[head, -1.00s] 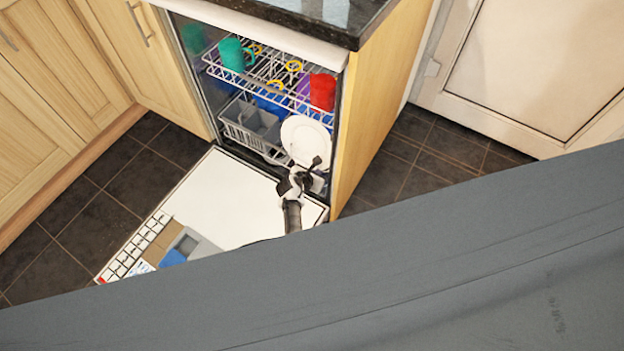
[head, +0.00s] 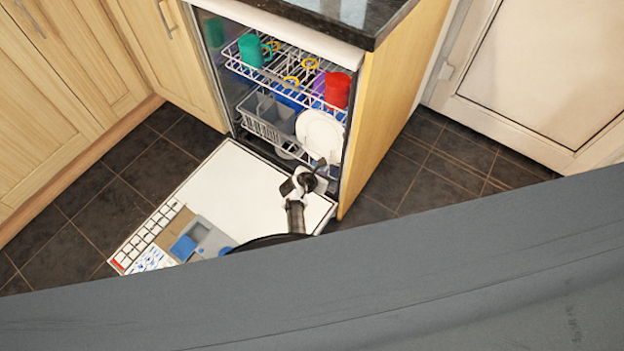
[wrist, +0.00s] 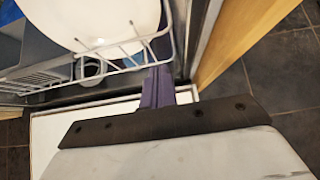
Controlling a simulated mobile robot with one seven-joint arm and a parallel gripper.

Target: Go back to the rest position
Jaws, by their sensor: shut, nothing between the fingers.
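My gripper (head: 318,168) is in the head view, over the lowered dishwasher door (head: 240,190) and in front of the lower rack. It is shut and empty. A white plate (head: 320,135) stands tilted in the lower rack, just behind my gripper. In the wrist view my shut fingers (wrist: 157,85) point toward the rack's front edge, below and right of the plate (wrist: 95,20). I cannot tell whether they touch the rack wire.
The upper rack (head: 285,78) holds a green mug (head: 251,50) and a red mug (head: 337,89). A grey basket (head: 265,122) sits in the lower rack. A wooden side panel (head: 385,130) and dark countertop (head: 340,15) bound the dishwasher. Tiled floor (head: 130,165) lies left, clear.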

